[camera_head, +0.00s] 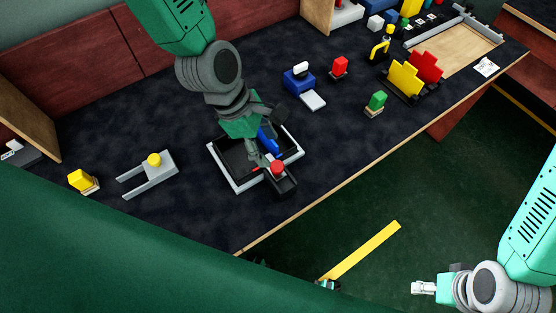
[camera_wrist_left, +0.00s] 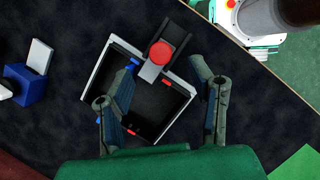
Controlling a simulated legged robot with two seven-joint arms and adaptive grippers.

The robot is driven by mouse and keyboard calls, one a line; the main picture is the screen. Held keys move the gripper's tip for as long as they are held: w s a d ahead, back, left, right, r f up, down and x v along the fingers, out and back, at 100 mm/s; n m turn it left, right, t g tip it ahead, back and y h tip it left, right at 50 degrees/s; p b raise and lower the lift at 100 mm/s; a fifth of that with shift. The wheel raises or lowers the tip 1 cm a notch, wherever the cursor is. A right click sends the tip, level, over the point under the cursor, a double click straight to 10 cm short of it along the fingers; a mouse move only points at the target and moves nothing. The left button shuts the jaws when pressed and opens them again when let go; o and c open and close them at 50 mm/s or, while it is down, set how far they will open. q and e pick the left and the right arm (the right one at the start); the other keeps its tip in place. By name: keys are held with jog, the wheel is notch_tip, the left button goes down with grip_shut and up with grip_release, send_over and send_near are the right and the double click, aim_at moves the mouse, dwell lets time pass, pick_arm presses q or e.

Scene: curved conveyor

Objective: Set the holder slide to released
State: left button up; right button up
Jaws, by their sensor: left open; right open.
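A red round knob (camera_head: 277,167) sits on a dark slide block at the near right edge of a black tray with a pale rim (camera_head: 237,188). In the left wrist view the red knob (camera_wrist_left: 161,53) and its grey-black block (camera_wrist_left: 168,28) lie across the tray's upper edge. I take this block for the holder slide; its setting cannot be read. My left gripper (camera_head: 262,153) is above the tray. In the left wrist view its two fingers (camera_wrist_left: 162,100) are spread, with nothing between them. My right gripper (camera_head: 424,288) is open, far from the tray, at the lower right.
A grey fork with a yellow knob (camera_head: 154,160) and a yellow block (camera_head: 81,180) lie to the left. The table's front edge (camera_head: 330,188) is close to the tray.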

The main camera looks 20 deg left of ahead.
aim_at(279, 168)
pick_arm(q)
jog(key=x, duration=0.4)
jog(key=shift+w+f, duration=0.1)
jog(key=f, duration=0.3)
jog(key=shift+a, duration=0.35)
jog(key=shift+f, duration=0.4)
jog(key=shift+d+r, duration=0.1)
jog(key=shift+d, duration=0.7)
jog(key=shift+c, duration=0.5)
jog(key=shift+d, duration=0.25)
grip_shut()
jog(key=shift+a, duration=0.15)
jog(key=shift+s, duration=0.2)
jog(key=shift+s+d+p, duration=0.35)
jog(key=shift+s+d, duration=0.25)
jog(key=shift+s, duration=0.15)
jog(key=shift+s+d, duration=0.1)
jog(key=shift+s, duration=0.05)
jog(key=shift+s+d, duration=0.1)
jog(key=shift+d, duration=0.15)
jog(key=shift+o, duration=0.5)
grip_release()
jog(key=shift+d, duration=0.2)
jog(key=shift+a+r, duration=0.1)
jog(key=shift+a, duration=0.4)
jog(key=v, duration=1.1)
jog(key=shift+r, duration=0.2)
pick_arm(e)
jog(key=shift+a+r, duration=0.35)
jog(key=shift+a, duration=0.1)
